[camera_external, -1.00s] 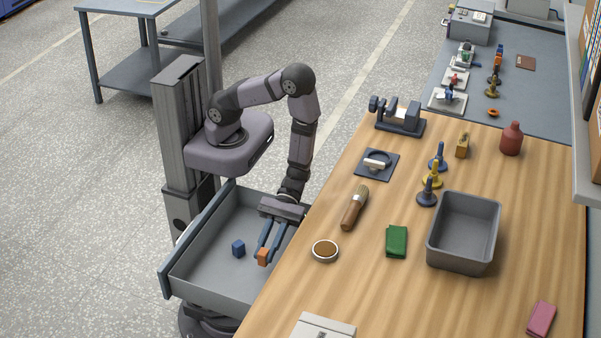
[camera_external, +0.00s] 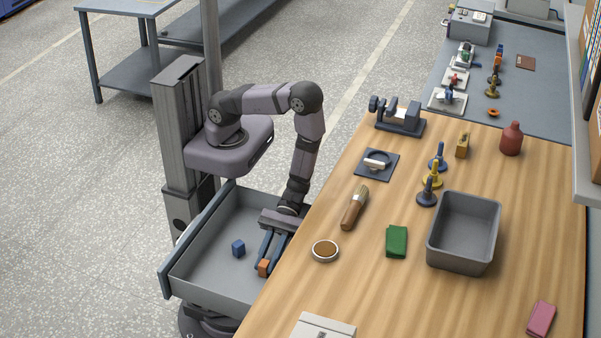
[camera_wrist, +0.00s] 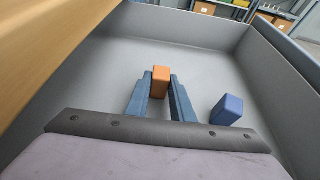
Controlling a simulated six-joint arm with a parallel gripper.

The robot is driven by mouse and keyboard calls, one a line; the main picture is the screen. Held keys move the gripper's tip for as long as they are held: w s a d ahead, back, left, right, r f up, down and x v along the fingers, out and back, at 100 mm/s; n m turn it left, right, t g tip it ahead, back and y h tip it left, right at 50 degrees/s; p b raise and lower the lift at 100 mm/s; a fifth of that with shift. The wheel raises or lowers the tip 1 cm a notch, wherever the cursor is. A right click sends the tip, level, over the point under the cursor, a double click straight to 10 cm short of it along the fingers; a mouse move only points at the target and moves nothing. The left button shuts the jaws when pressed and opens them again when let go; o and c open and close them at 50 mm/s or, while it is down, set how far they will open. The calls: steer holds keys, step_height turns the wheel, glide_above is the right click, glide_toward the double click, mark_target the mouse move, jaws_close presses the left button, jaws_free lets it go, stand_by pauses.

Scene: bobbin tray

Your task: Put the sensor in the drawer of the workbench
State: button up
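The sensor, seen as a small orange block (camera_external: 263,267), is between my gripper's fingertips inside the open grey drawer (camera_external: 210,272), near the workbench edge. In the wrist view the orange block (camera_wrist: 160,81) fills the space between the two blue fingers of my gripper (camera_wrist: 160,88), with no clear gap on either side. My gripper (camera_external: 268,262) points down into the drawer. The block is low, near the drawer floor; I cannot tell if it touches it.
A blue block (camera_external: 238,248) lies on the drawer floor, also right of my gripper in the wrist view (camera_wrist: 227,110). The wooden workbench top (camera_external: 375,290) overhangs beside my gripper. On it are a brush (camera_external: 354,208), a round tin (camera_external: 325,251) and a grey bin (camera_external: 434,252).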

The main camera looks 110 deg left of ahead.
steer(key=shift+o, duration=1.4)
steer(key=shift+r, duration=0.1)
steer(key=shift+r, duration=0.15)
steer(key=shift+b+v, duration=0.4)
steer(key=shift+v, duration=3.3)
